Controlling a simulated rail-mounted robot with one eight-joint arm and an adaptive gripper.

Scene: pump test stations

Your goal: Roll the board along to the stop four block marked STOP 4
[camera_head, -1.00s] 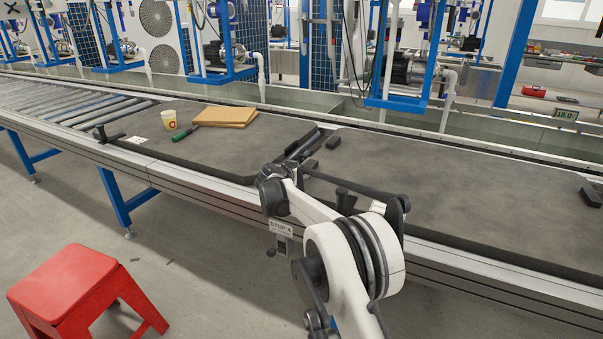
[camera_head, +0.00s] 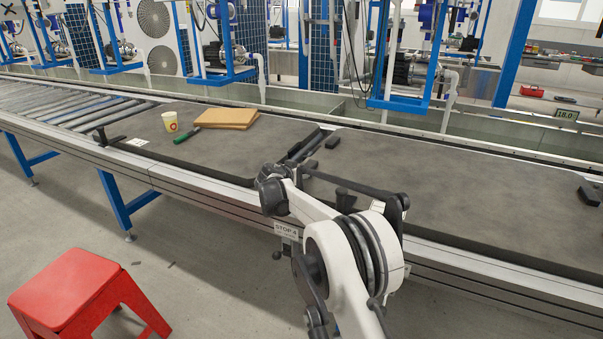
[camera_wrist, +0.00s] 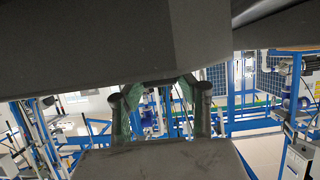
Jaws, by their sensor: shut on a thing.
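In the wrist view my gripper (camera_wrist: 163,105) shows two dark fingers with greenish inner faces above a dark flat surface. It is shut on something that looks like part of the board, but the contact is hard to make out.
A second dark surface (camera_head: 190,150) to the left carries a paper cup (camera_head: 170,121), brown pads (camera_head: 227,118) and a green-handled tool (camera_head: 186,135). Bare rollers (camera_head: 60,112) lie farther left. A red stool (camera_head: 70,290) stands on the floor. Blue pump frames (camera_head: 400,100) line the back.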

